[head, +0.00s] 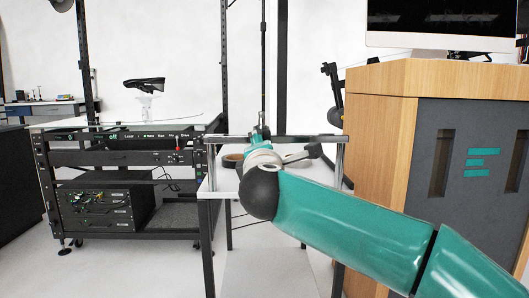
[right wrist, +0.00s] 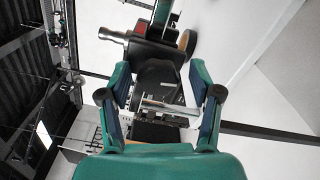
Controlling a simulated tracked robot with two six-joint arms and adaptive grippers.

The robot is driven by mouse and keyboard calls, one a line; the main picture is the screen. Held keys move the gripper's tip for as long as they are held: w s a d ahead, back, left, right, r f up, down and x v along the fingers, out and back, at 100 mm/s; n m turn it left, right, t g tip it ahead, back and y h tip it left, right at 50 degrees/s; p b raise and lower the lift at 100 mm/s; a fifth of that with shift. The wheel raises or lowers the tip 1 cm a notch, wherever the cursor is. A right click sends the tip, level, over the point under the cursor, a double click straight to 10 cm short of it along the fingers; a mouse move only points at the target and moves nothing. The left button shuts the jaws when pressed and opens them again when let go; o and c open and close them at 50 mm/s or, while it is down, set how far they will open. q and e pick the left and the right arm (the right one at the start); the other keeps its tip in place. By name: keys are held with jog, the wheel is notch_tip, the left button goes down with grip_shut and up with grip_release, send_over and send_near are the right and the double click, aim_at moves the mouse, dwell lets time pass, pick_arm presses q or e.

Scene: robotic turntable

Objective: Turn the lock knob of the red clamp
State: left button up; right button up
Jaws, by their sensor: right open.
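I cannot clearly make out a red clamp or its lock knob. In the right wrist view a small red patch (right wrist: 138,29) shows at the top, by a black block-like fitting (right wrist: 152,50). My right gripper (right wrist: 159,76) is open there, with its two teal fingers spread apart. A silver bar (right wrist: 166,108) shows between the fingers; I cannot tell whether they touch it. In the head view my right gripper (head: 260,133) is over the small white table (head: 222,184), largely hidden behind my own wrist. My left gripper is in neither view.
A black equipment rack (head: 120,158) with a glass top (head: 185,121) stands at left. A wooden cabinet (head: 380,120) with a monitor (head: 445,20) stands close at right. Black posts (head: 282,60) rise behind the table. Open floor (head: 180,265) lies between rack and table.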

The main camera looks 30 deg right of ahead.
jog(key=v, duration=1.2)
jog(key=shift+s+d+f, duration=0.1)
jog(key=shift+d, duration=0.05)
